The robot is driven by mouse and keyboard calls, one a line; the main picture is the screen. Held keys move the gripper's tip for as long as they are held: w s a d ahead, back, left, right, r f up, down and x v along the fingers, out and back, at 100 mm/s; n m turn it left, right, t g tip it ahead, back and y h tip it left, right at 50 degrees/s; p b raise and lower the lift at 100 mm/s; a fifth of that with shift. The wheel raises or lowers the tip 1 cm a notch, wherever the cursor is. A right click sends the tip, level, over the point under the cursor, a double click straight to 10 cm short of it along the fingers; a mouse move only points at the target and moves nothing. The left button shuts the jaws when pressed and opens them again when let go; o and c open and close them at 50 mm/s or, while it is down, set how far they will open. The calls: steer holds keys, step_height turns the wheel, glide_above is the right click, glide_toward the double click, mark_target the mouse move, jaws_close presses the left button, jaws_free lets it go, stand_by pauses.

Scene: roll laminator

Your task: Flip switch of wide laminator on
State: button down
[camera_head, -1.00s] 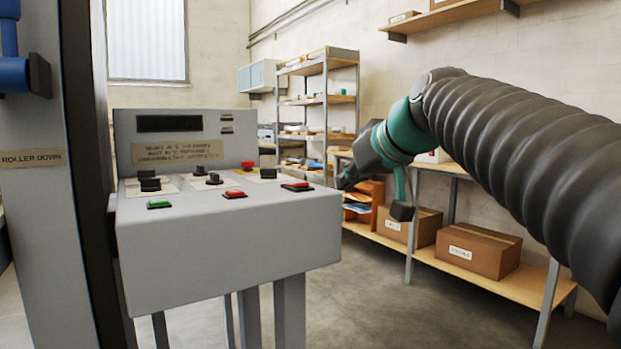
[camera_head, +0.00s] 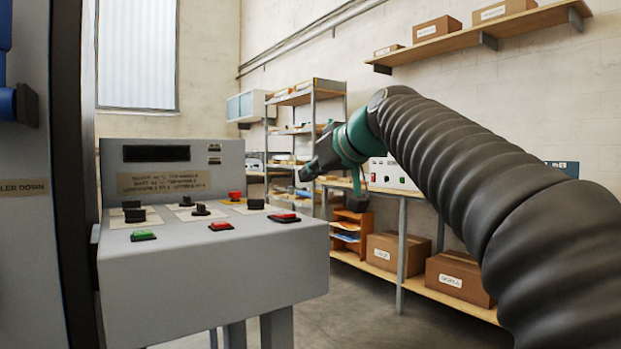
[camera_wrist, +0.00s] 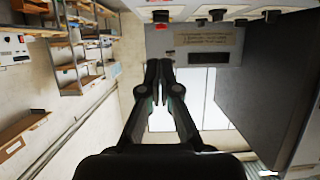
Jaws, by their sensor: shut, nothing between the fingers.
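The grey control console (camera_head: 210,262) of the laminator stands at left centre in the head view. Its top carries a green switch (camera_head: 143,236), red switches (camera_head: 220,226) (camera_head: 284,218), a red button (camera_head: 235,196) and several black knobs (camera_head: 200,210). Which one is the power switch I cannot tell. My gripper (camera_head: 303,176) is shut and empty, in the air beyond the console's right side, apart from it. In the wrist view my shut gripper (camera_wrist: 159,64) points at the console's upright panel (camera_wrist: 190,75), which appears upside down; knobs show along the top edge.
A dark upright post (camera_head: 75,200) stands left of the console. Shelving (camera_head: 305,100) and a bench with cardboard boxes (camera_head: 458,276) line the back and right. A high wall shelf (camera_head: 480,38) is at upper right. Open floor lies right of the console.

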glide_above(292, 223)
steer(key=f, duration=0.3)
steer(key=shift+w+a+f+p, duration=0.15)
steer(key=shift+w+a+p, duration=0.1)
steer(key=shift+w+p, duration=0.15)
steer(key=shift+s+d+f+b, duration=0.15)
steer(key=shift+s+f+b, duration=0.1)
steer(key=shift+f, duration=0.35)
steer(key=shift+s+d+f+b, duration=0.1)
steer(key=shift+s+f+b, duration=0.1)
steer(key=shift+f, duration=1.05)
